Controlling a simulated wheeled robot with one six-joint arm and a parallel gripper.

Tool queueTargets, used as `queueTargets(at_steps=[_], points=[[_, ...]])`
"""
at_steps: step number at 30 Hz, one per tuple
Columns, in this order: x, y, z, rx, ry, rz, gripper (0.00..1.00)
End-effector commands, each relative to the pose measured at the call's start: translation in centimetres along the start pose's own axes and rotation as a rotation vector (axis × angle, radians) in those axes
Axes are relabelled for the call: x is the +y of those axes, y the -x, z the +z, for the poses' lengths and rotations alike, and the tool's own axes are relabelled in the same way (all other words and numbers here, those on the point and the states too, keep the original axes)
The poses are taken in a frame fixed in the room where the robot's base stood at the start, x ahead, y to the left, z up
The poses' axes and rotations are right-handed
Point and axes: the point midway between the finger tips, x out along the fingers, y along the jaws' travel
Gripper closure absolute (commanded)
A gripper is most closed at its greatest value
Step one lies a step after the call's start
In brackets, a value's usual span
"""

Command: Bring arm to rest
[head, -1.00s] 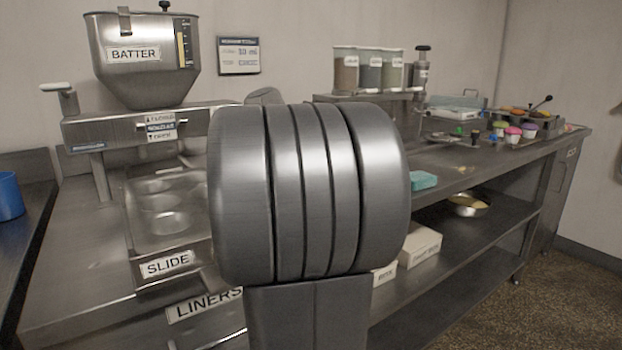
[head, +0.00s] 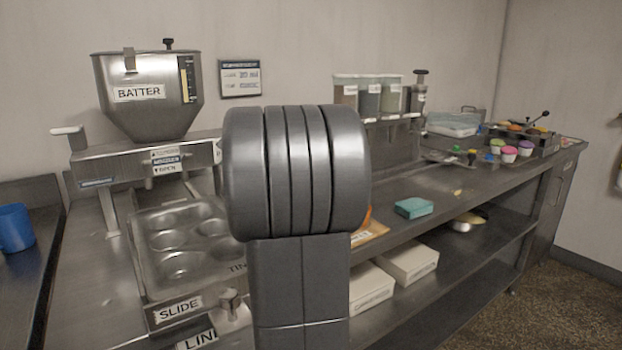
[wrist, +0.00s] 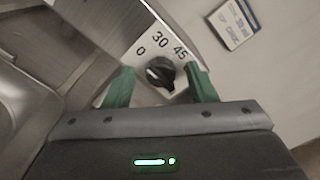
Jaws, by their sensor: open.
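My gripper (wrist: 160,88) shows in the wrist view with its two green fingers apart and nothing between them. Beyond the fingertips is a black dial knob (wrist: 160,72) on a pale plate marked 0, 30 and 45. I cannot tell whether the fingers touch the knob or its plate. In the head view a large grey joint of my arm fills the middle, and the gripper itself is hidden behind it.
The batter hopper (head: 148,98) stands at the left above a muffin tin (head: 172,262). A blue cup (head: 14,228) is at the far left. A teal sponge (head: 414,208) lies on the counter (head: 455,185). White boxes (head: 408,262) sit on the shelf below.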

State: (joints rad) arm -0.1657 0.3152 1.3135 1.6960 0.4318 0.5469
Motion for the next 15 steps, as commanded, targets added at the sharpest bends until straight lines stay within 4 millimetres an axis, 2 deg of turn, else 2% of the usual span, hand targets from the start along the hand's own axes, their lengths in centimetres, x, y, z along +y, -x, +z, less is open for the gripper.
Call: queueTargets(at_steps=[4,15], points=[[-0.4,0.3,0.1,0.001,-0.111,-0.001,0.48],[-0.2,7.2,0.0,0.0,-0.101,-0.003,0.48]])
